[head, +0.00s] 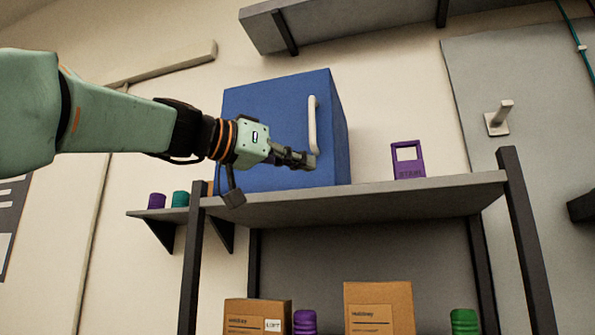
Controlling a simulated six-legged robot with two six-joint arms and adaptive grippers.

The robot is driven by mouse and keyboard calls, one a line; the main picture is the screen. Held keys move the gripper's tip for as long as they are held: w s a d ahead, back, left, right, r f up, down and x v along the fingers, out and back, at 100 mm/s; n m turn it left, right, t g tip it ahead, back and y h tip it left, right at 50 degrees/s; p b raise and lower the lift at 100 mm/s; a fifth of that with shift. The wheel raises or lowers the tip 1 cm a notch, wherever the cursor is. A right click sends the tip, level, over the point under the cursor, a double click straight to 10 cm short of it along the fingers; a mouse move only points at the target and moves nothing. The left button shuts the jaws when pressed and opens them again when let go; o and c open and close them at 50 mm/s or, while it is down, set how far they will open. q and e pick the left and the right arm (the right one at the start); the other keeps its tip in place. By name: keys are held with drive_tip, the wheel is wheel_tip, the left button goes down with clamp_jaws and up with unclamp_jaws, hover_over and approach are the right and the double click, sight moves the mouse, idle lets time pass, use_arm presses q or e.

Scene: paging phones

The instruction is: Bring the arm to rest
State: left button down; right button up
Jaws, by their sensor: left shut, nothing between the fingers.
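My left arm comes in from the left, raised and stretched toward the shelf. Its gripper (312,160) is shut and empty, in front of the blue box (272,108) near the lower end of its pale vertical handle (312,125). I cannot tell whether the fingertips touch the box or the handle. The front of the blue box looks closed. A purple device (408,172) with a light square window, perhaps a phone, stands upright on the shelf to the right of the box. My right gripper is not in view.
The blue box stands on a grey shelf (430,194) with dark posts (524,235). Cartons (380,297) and ribbed purple (305,321) and green (464,321) items are below. Small purple and teal cylinders (180,199) sit on a side shelf. A grey ledge (355,22) hangs above.

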use_arm(q)
drive_tip(key=shift+s+a, duration=0.3)
drive_tip(key=shift+s, duration=0.25)
